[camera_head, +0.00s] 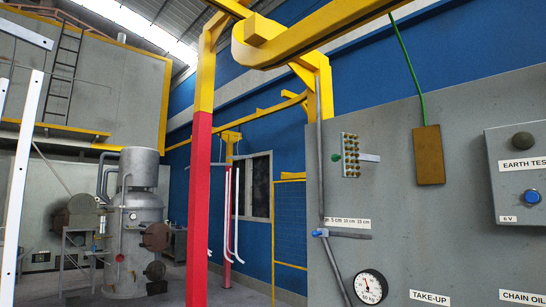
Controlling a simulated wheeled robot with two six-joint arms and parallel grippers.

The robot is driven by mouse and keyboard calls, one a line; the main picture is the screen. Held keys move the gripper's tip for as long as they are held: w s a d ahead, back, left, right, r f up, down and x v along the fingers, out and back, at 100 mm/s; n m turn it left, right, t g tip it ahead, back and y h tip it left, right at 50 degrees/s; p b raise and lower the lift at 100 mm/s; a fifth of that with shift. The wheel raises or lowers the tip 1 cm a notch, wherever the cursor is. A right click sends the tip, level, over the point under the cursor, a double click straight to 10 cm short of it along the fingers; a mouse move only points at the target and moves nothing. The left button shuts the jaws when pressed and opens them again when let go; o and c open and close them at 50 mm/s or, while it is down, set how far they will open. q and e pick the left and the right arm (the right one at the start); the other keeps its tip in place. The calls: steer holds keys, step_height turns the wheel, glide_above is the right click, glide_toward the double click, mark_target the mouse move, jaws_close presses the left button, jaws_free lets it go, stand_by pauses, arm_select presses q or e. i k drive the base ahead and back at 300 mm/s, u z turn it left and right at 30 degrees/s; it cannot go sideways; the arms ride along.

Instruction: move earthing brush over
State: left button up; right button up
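A flat brown block (428,155) hangs at the end of a green cable (407,52) in front of a grey panel; it looks like the earthing brush, though no label names it. To its left on the panel is a small plate with rows of brass-coloured studs (351,155), with a green knob on its left side and a pale lever on its right. Neither of my grippers shows in the head view.
The grey panel (455,225) fills the right side, with a gauge (370,287), a blue-handled lever (342,233) and an EARTH TEST box (520,190). A yellow overhead rail (325,30) crosses above. A red and yellow post (200,200) stands mid-view. White bars (22,180) slant at left.

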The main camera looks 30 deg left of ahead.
mark_target(350, 158)
steer(key=u, duration=0.3)
steer(key=k, duration=0.75)
steer(key=u, duration=0.9)
steer(key=i, duration=1.4)
steer(key=z, duration=0.65)
